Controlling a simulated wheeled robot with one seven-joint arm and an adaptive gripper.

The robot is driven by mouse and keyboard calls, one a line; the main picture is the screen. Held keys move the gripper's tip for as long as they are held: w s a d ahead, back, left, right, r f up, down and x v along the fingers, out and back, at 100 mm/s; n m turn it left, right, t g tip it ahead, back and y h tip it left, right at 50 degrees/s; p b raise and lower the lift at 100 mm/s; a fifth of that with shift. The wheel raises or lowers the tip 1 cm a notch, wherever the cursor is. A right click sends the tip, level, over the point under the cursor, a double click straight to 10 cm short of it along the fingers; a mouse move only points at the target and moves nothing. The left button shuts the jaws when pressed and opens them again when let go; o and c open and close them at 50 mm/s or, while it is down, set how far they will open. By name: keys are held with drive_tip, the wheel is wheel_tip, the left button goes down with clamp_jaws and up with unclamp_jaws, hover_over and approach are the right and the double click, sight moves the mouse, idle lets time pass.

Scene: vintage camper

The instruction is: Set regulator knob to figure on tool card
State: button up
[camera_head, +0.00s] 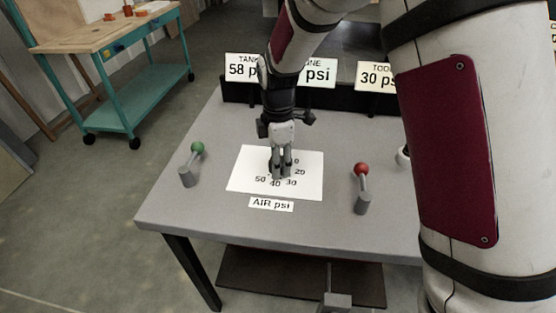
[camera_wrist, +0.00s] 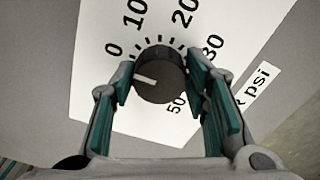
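The regulator knob (camera_wrist: 162,75) is dark and round, on a white dial sheet (camera_head: 245,175) with figures from 0 up to 50. In the wrist view its white pointer line points left, close to the 0 mark and slightly below it. My gripper (camera_wrist: 160,100) has one finger on each side of the knob, with a visible gap on the left; contact on the right is unclear. In the head view my gripper (camera_head: 280,172) points down over the dial and hides the knob. The tool card (camera_head: 377,77) reads 30 psi, its right edge covered by my arm.
The tank card (camera_head: 240,68) reads 58 psi; the line card (camera_head: 320,73) is partly hidden. A green-knobbed lever (camera_head: 190,165) stands left of the dial, a red-knobbed lever (camera_head: 362,188) right. An AIR psi label (camera_head: 271,204) lies in front. A teal cart (camera_head: 110,60) stands back left.

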drive_tip(key=c, duration=0.5)
drive_tip(key=shift+o, duration=0.2)
drive_tip(key=shift+m, duration=0.3)
drive_tip(key=m+p, duration=0.2)
drive_tip(key=m, duration=0.4)
drive_tip(key=m+p, duration=0.2)
drive_tip(key=m, duration=0.4)
drive_tip(key=shift+m, duration=0.3)
drive_tip(key=m+p, duration=0.2)
drive_tip(key=m, duration=0.5)
drive_tip(key=shift+a, duration=0.1)
drive_tip(key=m+p, duration=0.2)
drive_tip(key=m, duration=0.4)
drive_tip(key=shift+m, duration=0.4)
